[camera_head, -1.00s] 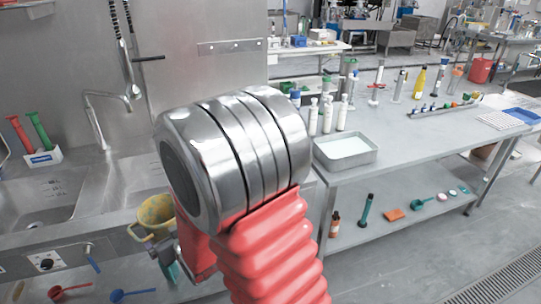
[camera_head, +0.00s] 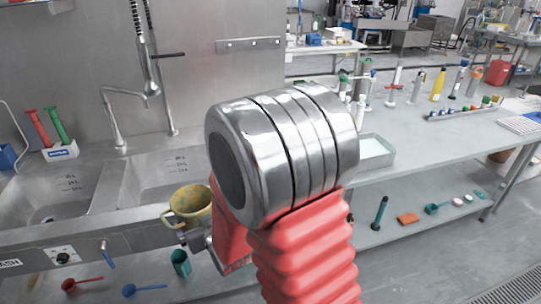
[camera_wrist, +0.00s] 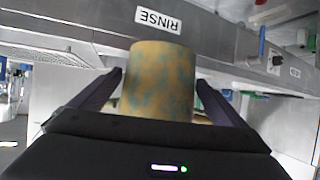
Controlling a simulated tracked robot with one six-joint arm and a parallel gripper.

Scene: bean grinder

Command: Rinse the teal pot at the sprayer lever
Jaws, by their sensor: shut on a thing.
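A pot (camera_head: 190,203), mustard yellow with teal patches, is held just in front of the sink's front edge. It also shows in the wrist view (camera_wrist: 158,85), between the two dark fingers of my gripper (camera_wrist: 160,78). My gripper is shut on it; in the head view my arm mostly hides the gripper. The sprayer (camera_head: 150,70) hangs on a coiled hose at the back wall, with a dark lever (camera_head: 168,55) pointing right. The pot is below and in front of it, well apart. A plain teal cup (camera_head: 181,263) stands below the sink front.
The sink basin (camera_head: 150,185) lies behind the pot. A curved faucet (camera_head: 118,110) stands at its back. A RINSE label (camera_wrist: 158,20) is on the sink front. A blue handle (camera_head: 107,252) sticks out in front. A water tray (camera_head: 378,152) sits on the right bench.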

